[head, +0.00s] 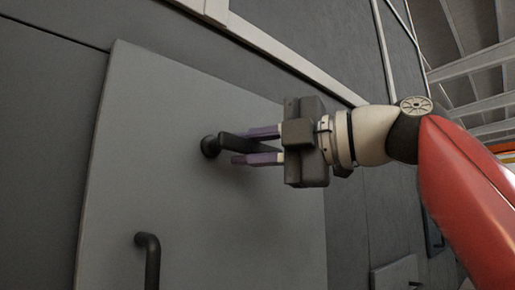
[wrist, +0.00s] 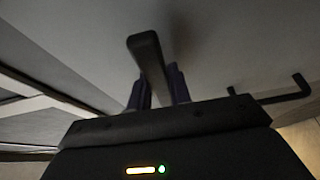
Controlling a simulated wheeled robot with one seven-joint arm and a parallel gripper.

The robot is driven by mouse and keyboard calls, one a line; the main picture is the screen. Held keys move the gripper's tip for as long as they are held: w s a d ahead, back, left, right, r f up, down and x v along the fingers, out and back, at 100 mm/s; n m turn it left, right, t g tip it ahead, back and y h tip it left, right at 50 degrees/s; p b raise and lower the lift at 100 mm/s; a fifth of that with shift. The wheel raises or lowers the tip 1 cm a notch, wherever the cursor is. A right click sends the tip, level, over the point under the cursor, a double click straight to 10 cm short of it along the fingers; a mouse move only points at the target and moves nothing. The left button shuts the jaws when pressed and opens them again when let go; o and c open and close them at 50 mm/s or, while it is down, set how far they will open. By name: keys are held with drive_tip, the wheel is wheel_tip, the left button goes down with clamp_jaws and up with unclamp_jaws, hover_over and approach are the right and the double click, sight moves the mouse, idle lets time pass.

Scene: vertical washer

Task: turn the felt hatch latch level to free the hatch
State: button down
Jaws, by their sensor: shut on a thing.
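The felt hatch (head: 180,210) is a large grey panel in the head view. Its latch (head: 231,142) is a black lever on a round pivot at its left end. The lever reaches right from the pivot and looks near level, with a slight tilt. My gripper (head: 242,147) comes from the right, its purple fingers above and below the lever, shut on it. In the wrist view the latch (wrist: 147,58) stands out as a dark bar between my fingers (wrist: 157,92). Its gripped end is partly hidden by my gripper.
A black handle (head: 149,258) stands out from the hatch at lower left, and also shows in the wrist view (wrist: 275,97). A pale rail (head: 262,40) runs along the wall above the hatch. A smaller panel (head: 394,275) is at lower right.

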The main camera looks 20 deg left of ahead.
drive_tip(key=shift+r+n, duration=0.1)
drive_tip(key=shift+n, duration=0.2)
drive_tip(key=c, duration=1.3)
unclamp_jaws()
drive_tip(key=d+b, duration=0.1)
drive_tip(key=d, duration=0.6)
drive_tip(key=shift+d, duration=0.4)
